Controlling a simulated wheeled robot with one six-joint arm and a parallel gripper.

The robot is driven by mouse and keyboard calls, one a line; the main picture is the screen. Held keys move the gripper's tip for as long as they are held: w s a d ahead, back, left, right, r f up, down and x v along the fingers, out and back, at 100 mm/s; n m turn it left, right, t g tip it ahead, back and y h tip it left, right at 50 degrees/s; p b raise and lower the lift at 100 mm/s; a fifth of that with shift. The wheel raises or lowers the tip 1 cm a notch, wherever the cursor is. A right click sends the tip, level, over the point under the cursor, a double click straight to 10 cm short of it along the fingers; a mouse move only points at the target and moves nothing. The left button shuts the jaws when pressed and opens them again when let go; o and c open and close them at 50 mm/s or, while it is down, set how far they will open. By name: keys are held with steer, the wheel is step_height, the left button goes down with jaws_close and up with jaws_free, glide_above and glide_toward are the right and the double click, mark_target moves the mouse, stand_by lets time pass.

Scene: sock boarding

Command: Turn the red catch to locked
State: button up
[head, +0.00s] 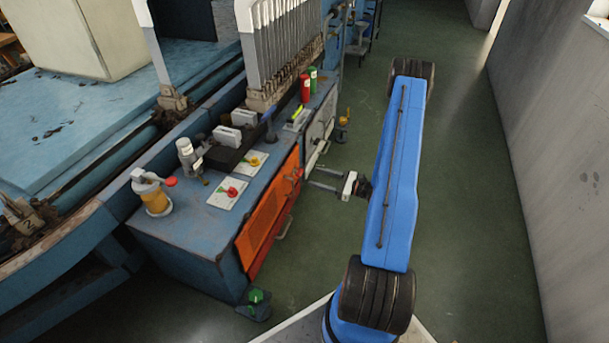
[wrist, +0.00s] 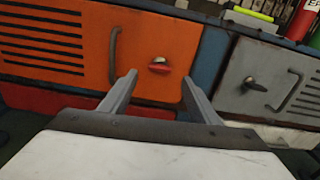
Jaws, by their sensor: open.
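The red catch (wrist: 159,68) is a small red handle on a pale round mount, on the right part of the orange door (wrist: 75,45). Its handle lies about level in the wrist view. In the head view the catch (head: 297,174) shows at the door's upper right. My gripper (wrist: 158,77) is open and empty, its two fingers pointing at the door with the catch between them in the picture. In the head view my gripper (head: 310,176) is close in front of the catch. I cannot tell whether the fingertips touch anything. No lock marking is readable.
The orange door has a dark bar handle (wrist: 114,55). A grey door (wrist: 270,80) with a dark catch (wrist: 254,84) is to its right. The blue cabinet top (head: 180,228) holds a red knob (head: 232,191), a yellow knob (head: 254,161) and bottles. Green floor (head: 460,200) is open on the right.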

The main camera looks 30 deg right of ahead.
mark_target(302, 173)
steer(key=shift+x, duration=3.4)
steer(key=c, duration=1.1)
